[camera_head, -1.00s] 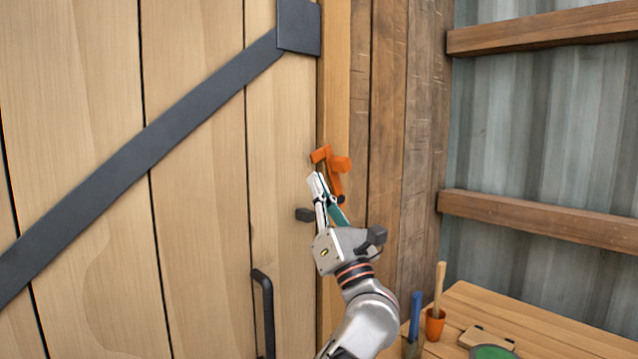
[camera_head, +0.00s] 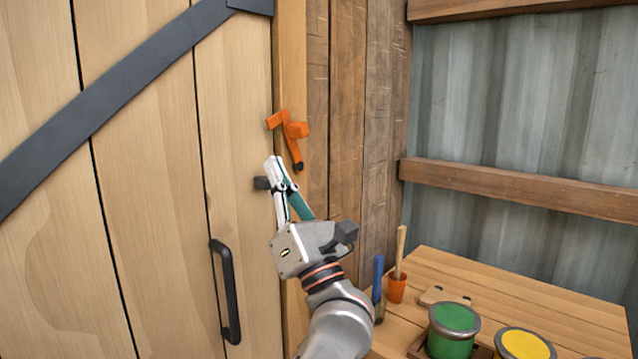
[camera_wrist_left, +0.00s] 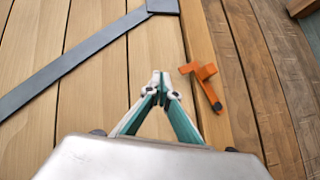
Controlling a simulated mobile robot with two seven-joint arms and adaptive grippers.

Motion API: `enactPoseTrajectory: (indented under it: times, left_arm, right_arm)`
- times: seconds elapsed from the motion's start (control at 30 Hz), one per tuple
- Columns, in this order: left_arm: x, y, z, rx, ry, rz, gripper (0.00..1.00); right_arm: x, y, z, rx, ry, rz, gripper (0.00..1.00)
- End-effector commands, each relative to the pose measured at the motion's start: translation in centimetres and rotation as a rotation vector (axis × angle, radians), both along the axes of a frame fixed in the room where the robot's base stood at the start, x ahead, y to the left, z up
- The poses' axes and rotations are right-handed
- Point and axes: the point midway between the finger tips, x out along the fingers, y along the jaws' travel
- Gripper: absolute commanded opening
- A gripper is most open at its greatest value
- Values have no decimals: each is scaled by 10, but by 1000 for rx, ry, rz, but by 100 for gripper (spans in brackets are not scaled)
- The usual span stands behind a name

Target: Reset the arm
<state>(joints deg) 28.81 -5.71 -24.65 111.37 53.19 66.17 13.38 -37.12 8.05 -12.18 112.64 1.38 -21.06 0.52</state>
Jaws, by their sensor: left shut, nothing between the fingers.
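My left gripper (camera_head: 272,165) is shut and empty, with its fingertips together in front of the door's right edge. In the left wrist view the gripper (camera_wrist_left: 159,78) shows its two fingers meeting at the tips. An orange latch (camera_head: 289,137) with a dark tip is on the door post just above and right of the fingertips. The latch also shows in the left wrist view (camera_wrist_left: 206,85), to the right of the fingers and apart from them in the picture. The right gripper is not in view.
A wooden door (camera_head: 150,215) with a dark diagonal strap and a black handle (camera_head: 227,290) fills the left. A wooden table (camera_head: 530,295) at lower right holds a green can (camera_head: 453,326), a yellow can (camera_head: 523,344) and an orange cup (camera_head: 396,289).

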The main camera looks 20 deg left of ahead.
Motion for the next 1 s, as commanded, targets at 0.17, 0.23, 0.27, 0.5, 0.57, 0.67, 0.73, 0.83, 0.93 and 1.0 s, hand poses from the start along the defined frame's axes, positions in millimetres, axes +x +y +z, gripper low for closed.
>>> enactPoseTrajectory:
  times: [0.17,0.23,0.27,0.5,0.57,0.67,0.73,0.83,0.93,1.0]
  left_arm:
    - [1,-1,-6,30,19,16,0]
    - [1,-6,-17,99,59,49,0]
    - [2,-8,-24,144,85,70,0]
    - [11,-61,-140,742,420,259,0]
    - [12,-75,-179,905,508,289,0]
    - [9,-94,-245,1154,637,314,0]
    - [4,-103,-292,1318,718,322,0]
    - [-11,-111,-359,1542,822,316,0]
    - [-32,-113,-425,1757,912,297,0]
    - [-52,-112,-469,1902,969,274,0]
  right_arm:
    - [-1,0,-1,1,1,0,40]
    - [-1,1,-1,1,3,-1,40]
    - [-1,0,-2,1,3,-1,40]
    - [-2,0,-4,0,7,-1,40]
    - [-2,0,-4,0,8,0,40]
    - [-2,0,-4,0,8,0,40]
    - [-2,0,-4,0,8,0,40]
    - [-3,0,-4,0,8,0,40]
    - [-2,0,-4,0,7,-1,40]
    - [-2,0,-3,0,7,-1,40]
